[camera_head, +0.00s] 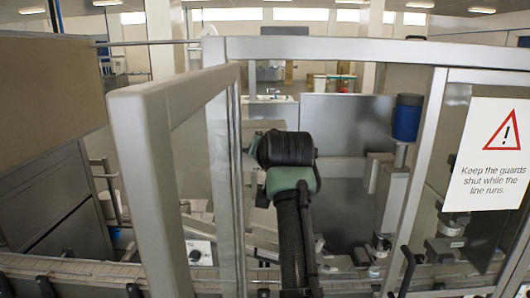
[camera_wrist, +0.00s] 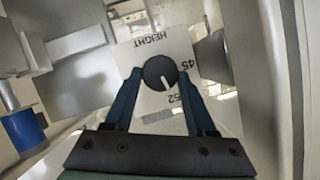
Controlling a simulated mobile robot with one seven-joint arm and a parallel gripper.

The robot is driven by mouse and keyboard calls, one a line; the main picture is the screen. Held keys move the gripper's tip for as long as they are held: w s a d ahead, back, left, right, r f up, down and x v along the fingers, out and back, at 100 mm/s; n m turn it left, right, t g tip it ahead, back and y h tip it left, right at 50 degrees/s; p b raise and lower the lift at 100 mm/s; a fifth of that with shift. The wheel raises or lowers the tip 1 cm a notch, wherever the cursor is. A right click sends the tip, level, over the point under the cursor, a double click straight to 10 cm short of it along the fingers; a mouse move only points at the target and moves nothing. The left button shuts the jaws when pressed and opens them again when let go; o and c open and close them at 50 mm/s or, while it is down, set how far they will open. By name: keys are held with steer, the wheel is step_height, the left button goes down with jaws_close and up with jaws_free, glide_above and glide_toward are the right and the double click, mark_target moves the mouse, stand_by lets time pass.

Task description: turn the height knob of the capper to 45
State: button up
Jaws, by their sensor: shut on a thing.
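The height knob (camera_wrist: 160,73) is a dark round knob with a white pointer line, on a white plate (camera_wrist: 150,50) marked HEIGHT, 45 and 52. The lettering appears turned in the wrist view. The pointer slants down and slightly right, nearer the 52 than the 45. My gripper (camera_wrist: 160,76) is shut on the knob, with a blue finger at each side.
An open guard door (camera_head: 160,170) stands at the left, close to my arm. A closed guard panel with a warning sign (camera_head: 488,155) is at the right. A blue cylinder (camera_head: 407,117) stands inside the guards. A conveyor (camera_head: 75,270) runs along the front.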

stand_by(0.3)
steer(key=o, duration=1.4)
steer(key=shift+c, duration=0.2)
steer(key=b+v, duration=0.6)
steer(key=v, duration=0.7)
